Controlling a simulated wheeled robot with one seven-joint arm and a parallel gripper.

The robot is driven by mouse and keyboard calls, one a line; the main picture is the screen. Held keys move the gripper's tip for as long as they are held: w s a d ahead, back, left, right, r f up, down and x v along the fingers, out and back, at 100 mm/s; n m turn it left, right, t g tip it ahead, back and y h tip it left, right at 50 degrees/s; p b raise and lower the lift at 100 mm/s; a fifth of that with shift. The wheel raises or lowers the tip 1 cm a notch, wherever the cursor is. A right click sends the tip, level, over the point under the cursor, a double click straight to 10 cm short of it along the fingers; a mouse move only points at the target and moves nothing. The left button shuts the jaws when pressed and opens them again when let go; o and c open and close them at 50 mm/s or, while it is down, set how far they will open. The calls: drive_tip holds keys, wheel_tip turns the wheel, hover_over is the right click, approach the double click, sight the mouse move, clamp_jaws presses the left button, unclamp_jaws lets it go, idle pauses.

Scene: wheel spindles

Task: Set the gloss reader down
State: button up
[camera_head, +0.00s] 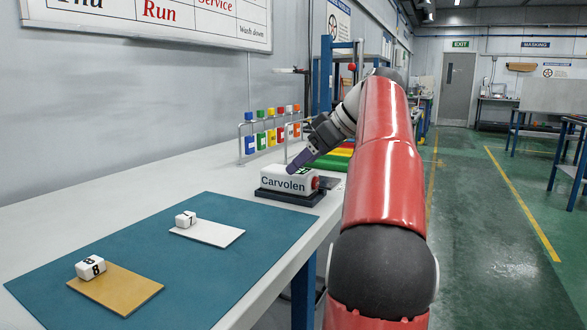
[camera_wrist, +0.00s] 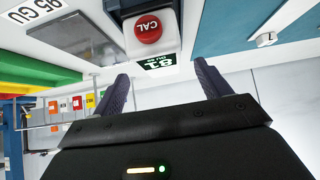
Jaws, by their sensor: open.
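The gloss reader is a white box marked "Carvolen" (camera_head: 283,183). It sits upright on a dark base (camera_head: 285,198) on the bench, just beyond the mat's far right corner. A red button marked CAL (camera_wrist: 148,28) and a lit display (camera_wrist: 158,62) show on it in the wrist view. My gripper (camera_head: 294,168) reaches down to the reader's top from behind right. Its purple fingers are apart in the wrist view (camera_wrist: 163,82), one to each side of the display end. I cannot tell whether either finger touches the reader.
A teal mat (camera_head: 150,240) holds a white panel (camera_head: 215,236) and a tan panel (camera_head: 130,293), each with a numbered white block. A rack of coloured bottles (camera_head: 262,140) stands behind the reader. Coloured strips (camera_head: 335,160) lie to the right. The near bench strip is bare.

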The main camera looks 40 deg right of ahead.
drive_tip(key=v, duration=0.6)
idle(0.5)
